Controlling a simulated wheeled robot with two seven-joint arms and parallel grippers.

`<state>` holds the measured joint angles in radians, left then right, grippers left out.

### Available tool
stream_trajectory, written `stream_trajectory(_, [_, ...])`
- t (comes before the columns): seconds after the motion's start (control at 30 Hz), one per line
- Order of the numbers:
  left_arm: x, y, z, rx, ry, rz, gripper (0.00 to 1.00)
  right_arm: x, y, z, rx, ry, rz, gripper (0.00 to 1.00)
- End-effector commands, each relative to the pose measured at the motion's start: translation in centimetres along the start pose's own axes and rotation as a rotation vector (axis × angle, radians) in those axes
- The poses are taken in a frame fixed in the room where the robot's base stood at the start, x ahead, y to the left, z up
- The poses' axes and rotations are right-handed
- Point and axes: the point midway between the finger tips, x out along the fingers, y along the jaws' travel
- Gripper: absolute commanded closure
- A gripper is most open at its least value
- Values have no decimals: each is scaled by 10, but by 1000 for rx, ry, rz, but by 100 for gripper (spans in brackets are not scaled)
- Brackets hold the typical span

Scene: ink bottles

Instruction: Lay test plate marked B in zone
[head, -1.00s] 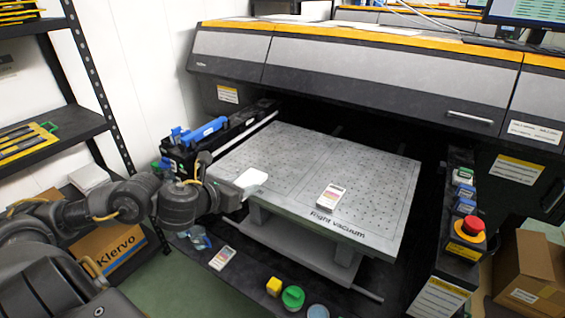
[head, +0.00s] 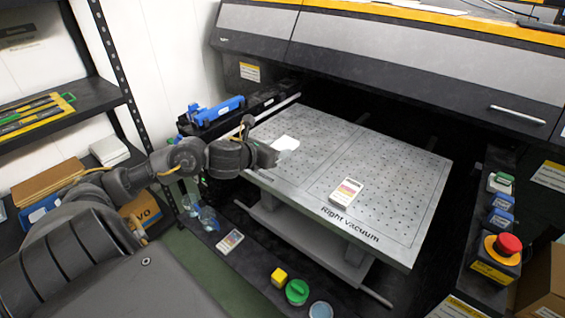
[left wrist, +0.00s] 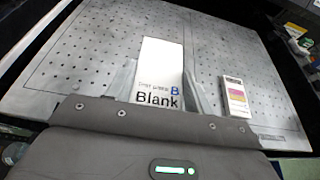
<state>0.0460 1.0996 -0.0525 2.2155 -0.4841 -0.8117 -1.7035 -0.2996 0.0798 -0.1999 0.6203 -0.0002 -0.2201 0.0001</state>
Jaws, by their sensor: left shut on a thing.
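The white test plate marked B (left wrist: 162,70) shows in the left wrist view with the words "Blank" and a blue B. It also shows in the head view (head: 286,142) as a small white piece over the left part of the vacuum table. My left gripper (head: 276,152) is shut on its near end, with a finger on each side in the left wrist view (left wrist: 160,92). I cannot tell whether the plate touches the table. The perforated grey vacuum table (head: 400,165) has outlined zones, and "Right vacuum" is printed at its front edge. My right gripper is not in view.
A white card with coloured bands (head: 346,190) lies on the right zone; another card (head: 230,241) lies on the front ledge. A red emergency button (head: 507,244) stands at right.

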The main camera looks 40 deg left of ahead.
Motion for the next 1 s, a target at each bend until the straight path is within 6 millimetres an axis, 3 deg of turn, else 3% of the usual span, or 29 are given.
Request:
stream_trajectory(0.1, [29,9,-13,-7,1,-1,72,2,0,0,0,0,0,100])
stream_trajectory(0.3, [58,19,-28,-2,-1,-2,72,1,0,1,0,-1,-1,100])
stream_trajectory(0.57, [66,22,-33,1,-2,-4,72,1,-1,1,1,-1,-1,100])
stream_trajectory(0.8, [80,23,-58,-3,1,-4,72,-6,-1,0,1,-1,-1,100])
stream_trajectory(1.0, [84,24,-65,3,-2,-3,72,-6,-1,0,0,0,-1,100])
